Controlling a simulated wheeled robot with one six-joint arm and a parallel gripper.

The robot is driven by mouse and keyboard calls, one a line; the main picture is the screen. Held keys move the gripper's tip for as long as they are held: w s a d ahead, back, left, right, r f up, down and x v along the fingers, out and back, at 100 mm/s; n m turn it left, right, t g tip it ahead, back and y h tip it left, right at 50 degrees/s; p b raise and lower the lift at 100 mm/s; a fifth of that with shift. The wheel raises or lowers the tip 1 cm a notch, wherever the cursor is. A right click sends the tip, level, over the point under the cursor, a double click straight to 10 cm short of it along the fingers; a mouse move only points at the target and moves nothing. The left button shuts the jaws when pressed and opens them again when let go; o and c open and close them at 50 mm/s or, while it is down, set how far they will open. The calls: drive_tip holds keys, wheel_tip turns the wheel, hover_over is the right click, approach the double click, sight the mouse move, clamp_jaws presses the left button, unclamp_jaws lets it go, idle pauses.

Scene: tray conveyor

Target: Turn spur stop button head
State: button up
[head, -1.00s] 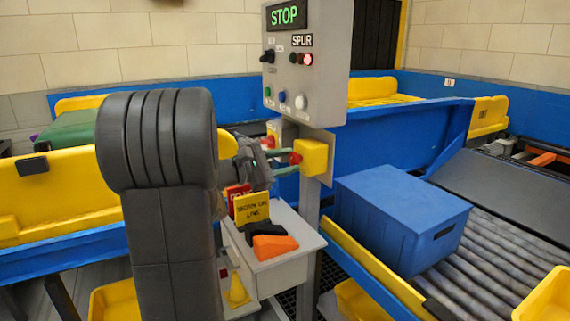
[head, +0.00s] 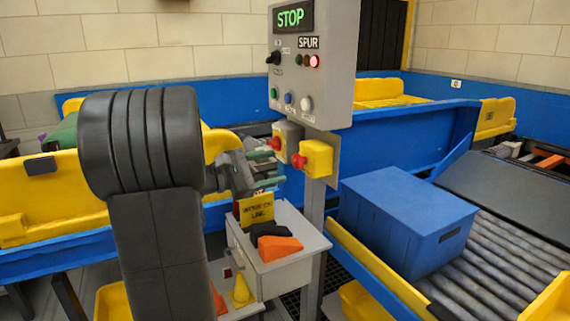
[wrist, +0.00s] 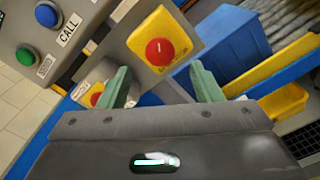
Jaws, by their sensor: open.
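The control post carries a yellow box (head: 319,160) with a red mushroom button head (head: 298,161) facing left. Behind it a grey box (head: 291,137) carries a second red button head (head: 275,143). My gripper (head: 270,168) is open and empty, its green fingers pointing at the yellow box with a gap before the button. In the wrist view the yellow box's red button (wrist: 160,52) sits between and beyond the fingertips (wrist: 160,78), touching neither. The other red button (wrist: 97,95) is partly behind the left finger. The pictures do not show which button is named spur.
The panel (head: 311,80) above shows a green STOP display (head: 292,17), a SPUR label and a lit red lamp (head: 314,61). A small cabinet (head: 290,262) with cards and an orange block stands below. A blue crate (head: 405,215) is on the rollers at right.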

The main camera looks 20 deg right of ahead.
sight(294, 162)
drive_tip(key=a, duration=0.7)
drive_tip(key=shift+s+a, duration=0.3)
drive_tip(key=shift+a, duration=0.1)
drive_tip(key=shift+d, duration=0.15)
drive_tip(key=d, duration=0.9)
drive_tip(key=w+d, duration=0.1)
drive_tip(key=d, duration=0.3)
drive_tip(key=shift+d+b, duration=0.3)
